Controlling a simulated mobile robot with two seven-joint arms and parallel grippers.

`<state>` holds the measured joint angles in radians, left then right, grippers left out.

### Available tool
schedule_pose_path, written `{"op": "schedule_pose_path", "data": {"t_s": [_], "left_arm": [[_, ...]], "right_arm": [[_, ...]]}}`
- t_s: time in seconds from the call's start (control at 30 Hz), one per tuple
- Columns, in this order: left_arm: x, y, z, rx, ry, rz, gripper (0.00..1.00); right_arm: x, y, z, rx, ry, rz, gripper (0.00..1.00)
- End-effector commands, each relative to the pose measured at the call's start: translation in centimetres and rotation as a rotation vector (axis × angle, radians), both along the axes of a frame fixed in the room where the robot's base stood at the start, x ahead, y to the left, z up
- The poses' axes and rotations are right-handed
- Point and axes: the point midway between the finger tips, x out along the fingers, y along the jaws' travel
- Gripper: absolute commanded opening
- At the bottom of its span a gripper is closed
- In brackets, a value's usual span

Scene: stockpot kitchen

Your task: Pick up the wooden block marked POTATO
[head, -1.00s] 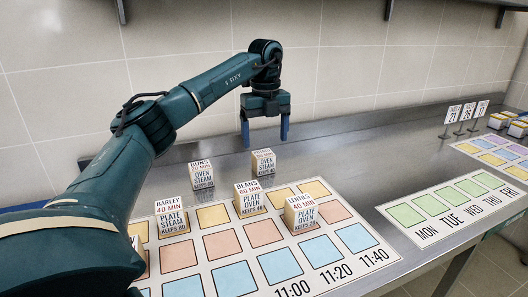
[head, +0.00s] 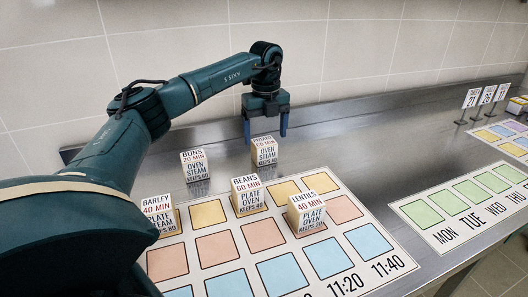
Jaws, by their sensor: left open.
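The wooden block marked POTATO (head: 264,153) stands upright on the bare steel counter near the back wall, just behind the coloured mat. Its top line of lettering is partly hard to read. My left gripper (head: 266,136) points down at the block's top. Its two blue fingers are apart, one to the left and one to the right of the block's top edge in the picture. I cannot tell whether the fingers touch the block or are still above or behind it. Nothing is held. My right gripper is not in view.
The BUNS block (head: 195,167) stands to the left on the counter. BEANS (head: 248,196), LENTILS (head: 308,214) and BARLEY (head: 160,216) stand on the coloured mat (head: 345,207) in front. The weekday mat (head: 405,213) lies right. Counter right of POTATO is clear.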

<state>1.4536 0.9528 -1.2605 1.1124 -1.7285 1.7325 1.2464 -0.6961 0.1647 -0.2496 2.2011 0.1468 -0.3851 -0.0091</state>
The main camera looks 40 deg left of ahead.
Motion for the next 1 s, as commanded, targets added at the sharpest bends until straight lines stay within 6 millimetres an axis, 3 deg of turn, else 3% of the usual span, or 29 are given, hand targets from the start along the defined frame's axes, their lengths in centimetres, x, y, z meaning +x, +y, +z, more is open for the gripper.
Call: {"op": "schedule_pose_path", "data": {"t_s": [0.17, 0.43, 0.73, 1.0], "left_arm": [[0.0, 0.2, -1.3, 0.000, 0.003, 0.001, 0.82], [0.0, 0.7, -5.1, 0.000, 0.002, 0.000, 0.82], [0.1, 0.7, -5.7, 0.000, -0.001, 0.000, 0.82], [0.1, 0.7, -5.7, 0.000, -0.001, 0.000, 0.61]], "right_arm": [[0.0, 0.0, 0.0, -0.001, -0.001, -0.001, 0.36], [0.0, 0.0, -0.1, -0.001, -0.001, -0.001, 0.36], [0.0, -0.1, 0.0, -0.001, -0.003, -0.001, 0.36], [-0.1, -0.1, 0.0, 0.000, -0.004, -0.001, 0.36]]}}
